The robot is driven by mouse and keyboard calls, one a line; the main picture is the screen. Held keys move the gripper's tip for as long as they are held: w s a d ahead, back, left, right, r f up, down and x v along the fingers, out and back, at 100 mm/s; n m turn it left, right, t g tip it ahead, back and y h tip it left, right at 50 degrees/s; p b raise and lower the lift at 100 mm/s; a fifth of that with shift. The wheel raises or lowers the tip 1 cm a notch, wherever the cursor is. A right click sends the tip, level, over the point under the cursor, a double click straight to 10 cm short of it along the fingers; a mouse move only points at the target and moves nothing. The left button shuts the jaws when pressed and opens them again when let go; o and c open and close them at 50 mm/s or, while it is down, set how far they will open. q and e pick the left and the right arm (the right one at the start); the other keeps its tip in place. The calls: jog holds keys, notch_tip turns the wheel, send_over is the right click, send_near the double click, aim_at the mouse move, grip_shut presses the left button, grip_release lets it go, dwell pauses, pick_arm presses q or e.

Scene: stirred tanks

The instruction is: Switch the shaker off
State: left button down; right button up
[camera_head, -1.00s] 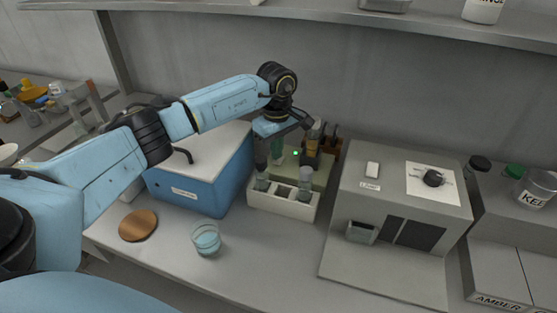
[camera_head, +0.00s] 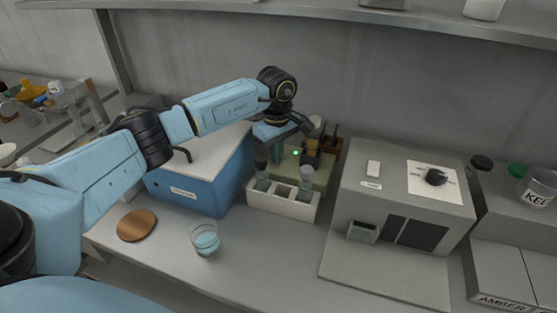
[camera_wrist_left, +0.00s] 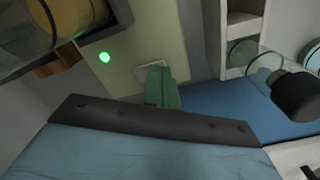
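The shaker (camera_head: 322,178) is a pale beige-green box at the back of the bench, behind a white rack. Its small lamp (camera_head: 296,153) glows green; the lamp also shows in the left wrist view (camera_wrist_left: 104,57). A small pale square switch (camera_wrist_left: 151,72) sits on the shaker's face. My left gripper (camera_head: 277,160) reaches down over the shaker from above. Its green fingers (camera_wrist_left: 165,90) look closed together and empty, with the tips at the switch's edge; I cannot tell whether they touch it. The switch is hidden in the head view. My right gripper is out of view.
The white rack (camera_head: 283,207) holds stoppered vials just in front. An amber bottle (camera_head: 312,143) stands at the shaker. A blue box (camera_head: 185,191) is left; a grey machine (camera_head: 405,185) is right. A glass beaker (camera_head: 205,238) and a round wooden coaster (camera_head: 137,225) lie in front.

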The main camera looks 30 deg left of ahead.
pick_arm(q)
jog(key=shift+s+f, duration=0.1)
jog(key=shift+f, duration=0.1)
jog(key=shift+r, duration=0.1)
jog(key=shift+r+p, duration=0.6)
jog(key=shift+r, duration=0.25)
jog(key=shift+r+p, duration=1.7)
jog(key=shift+r, duration=0.95)
